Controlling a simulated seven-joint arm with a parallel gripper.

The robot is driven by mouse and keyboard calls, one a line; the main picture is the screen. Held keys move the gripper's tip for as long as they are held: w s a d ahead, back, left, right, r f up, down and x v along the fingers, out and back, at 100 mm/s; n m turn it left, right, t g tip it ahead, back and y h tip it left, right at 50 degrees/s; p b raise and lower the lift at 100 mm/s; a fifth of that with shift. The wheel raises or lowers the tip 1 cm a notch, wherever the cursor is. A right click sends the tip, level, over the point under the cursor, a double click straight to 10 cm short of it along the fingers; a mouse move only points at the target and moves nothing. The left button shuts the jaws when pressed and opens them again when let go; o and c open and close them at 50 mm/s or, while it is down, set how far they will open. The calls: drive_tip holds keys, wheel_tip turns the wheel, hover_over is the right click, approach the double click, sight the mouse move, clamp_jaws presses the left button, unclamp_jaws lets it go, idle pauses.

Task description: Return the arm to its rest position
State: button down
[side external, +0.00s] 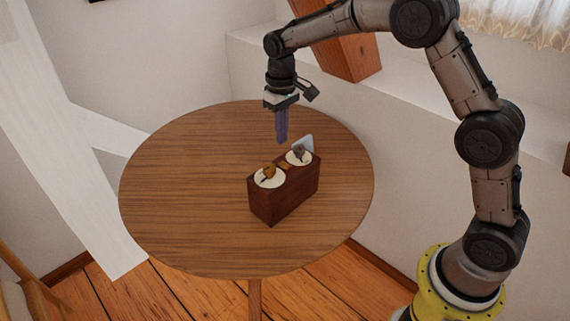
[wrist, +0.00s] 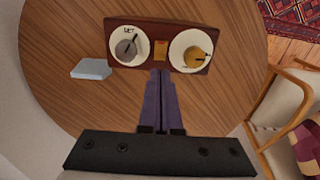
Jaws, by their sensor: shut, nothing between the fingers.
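My gripper (side external: 281,141) hangs pointing down over the far half of the round table, with its two purple fingers together and nothing between them. In the wrist view the closed fingers (wrist: 163,73) reach toward the edge of a dark red wooden box. The box (side external: 287,196) stands on the table, and my gripper is above and behind it in the side view. Whether the fingertips touch the box cannot be told. The box (wrist: 160,62) carries two white dials, one with a grey knob (wrist: 126,48) and one with a brass knob (wrist: 194,56).
The round wooden table (side external: 180,200) is mostly bare. A small pale block (wrist: 91,69) lies beside the box. A white timber brace (side external: 65,150) slants at the left, and a wooden post (side external: 345,50) stands behind the arm. An armchair (wrist: 285,110) is beyond the table edge.

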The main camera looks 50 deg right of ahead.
drive_tip(key=shift+r, duration=0.15)
drive_tip(key=s+r+t, duration=0.4)
drive_tip(key=s+r, duration=0.8)
drive_tip(key=r, duration=0.5)
drive_tip(key=s+d+t, duration=0.1)
drive_tip(key=s+t, duration=0.1)
drive_tip(key=s, duration=1.2)
drive_tip(key=s+f, duration=0.7)
